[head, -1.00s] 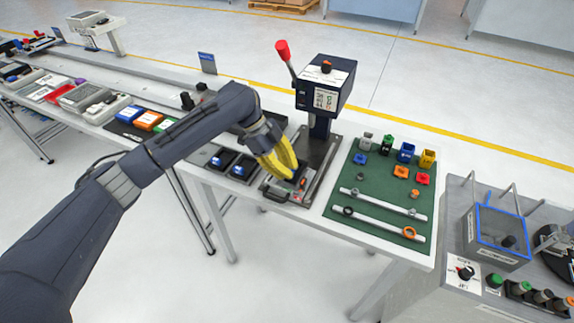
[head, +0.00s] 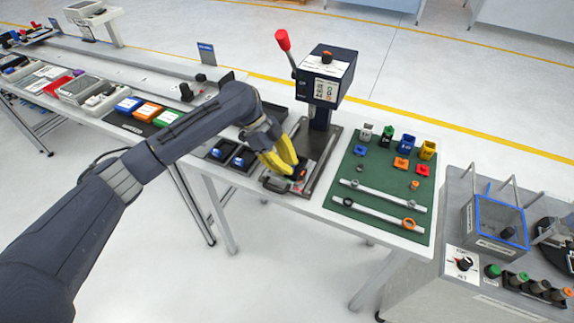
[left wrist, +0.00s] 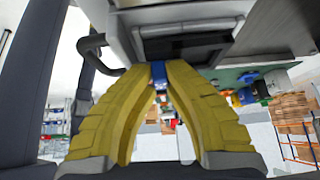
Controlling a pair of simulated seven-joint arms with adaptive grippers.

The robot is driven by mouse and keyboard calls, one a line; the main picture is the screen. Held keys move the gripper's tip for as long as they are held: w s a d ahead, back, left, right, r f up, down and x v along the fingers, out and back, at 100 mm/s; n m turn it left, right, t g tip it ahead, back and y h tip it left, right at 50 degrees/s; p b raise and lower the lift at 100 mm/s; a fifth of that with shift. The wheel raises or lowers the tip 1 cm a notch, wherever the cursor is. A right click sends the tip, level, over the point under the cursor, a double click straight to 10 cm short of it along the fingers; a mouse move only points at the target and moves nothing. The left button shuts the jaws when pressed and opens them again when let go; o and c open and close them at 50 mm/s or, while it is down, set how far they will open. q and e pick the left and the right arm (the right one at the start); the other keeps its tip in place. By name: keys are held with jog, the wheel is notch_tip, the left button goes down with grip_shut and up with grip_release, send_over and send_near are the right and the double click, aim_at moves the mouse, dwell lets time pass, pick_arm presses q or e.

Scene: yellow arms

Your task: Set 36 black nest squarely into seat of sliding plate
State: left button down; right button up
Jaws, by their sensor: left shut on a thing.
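My left gripper (head: 291,170) has yellow fingers pointing down at the front of the press base. It is shut on a small dark piece, taken to be the black nest (head: 301,171), mostly hidden by the fingers. The sliding plate (head: 279,185) lies under and around the fingertips. The seat is covered, so I cannot tell whether the nest sits squarely or is raised. In the left wrist view the fingertips (left wrist: 159,68) come close together, with a blue patch showing between them. A grey-framed dark block (left wrist: 185,42) is just beyond. My right gripper is not in view.
The press (head: 323,78) with its red-knobbed lever rises behind the gripper. A green mat (head: 375,180) with coloured blocks, rings and two white rails lies to the right. Black trays with blue pieces (head: 222,151) lie close to the left.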

pick_arm(q)
jog(key=c, duration=1.5)
grip_release()
jog(key=shift+f, duration=0.1)
jog(key=shift+o, duration=0.2)
jog(key=v, duration=1.2)
jog(key=shift+a, duration=0.1)
